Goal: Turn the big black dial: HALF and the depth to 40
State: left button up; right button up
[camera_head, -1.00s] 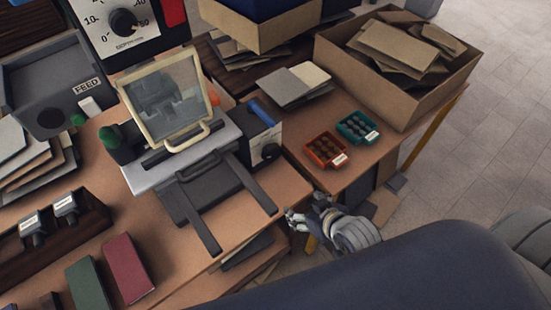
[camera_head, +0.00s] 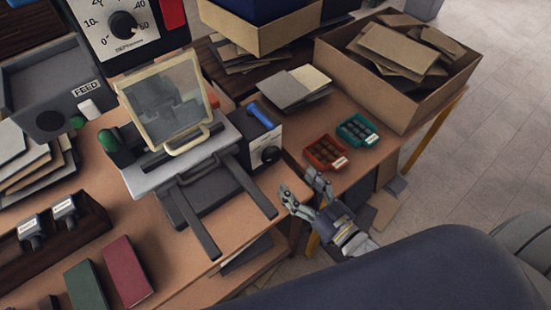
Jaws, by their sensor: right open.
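The black dial (camera_head: 123,25) sits on a white scale panel at the top left, printed with numbers and a DEPTH label; its exact setting is too small to read. No HALF marking is readable. A smaller dark knob (camera_head: 269,155) is on the front of the box with the blue handle, at the right side of the machine. My right gripper (camera_head: 300,185) is open and empty, fingers spread, right of the machine near the table's front edge. It is apart from both the dial and the knob. My left gripper is not in view.
The machine has a cream-framed clear guard (camera_head: 168,102) and dark rails reaching forward. Orange (camera_head: 325,153) and teal (camera_head: 357,130) trays lie on the table behind my right gripper. A cardboard box (camera_head: 400,65) of scraps stands at the back right. Red and green books lie front left.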

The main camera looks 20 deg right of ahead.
aim_at(274, 159)
jog(key=p+x, duration=0.1)
jog(key=x, duration=0.9)
jog(key=shift+w+a, duration=0.1)
jog(key=shift+w, duration=0.05)
jog(key=shift+c, duration=0.5)
jog(key=c, duration=1)
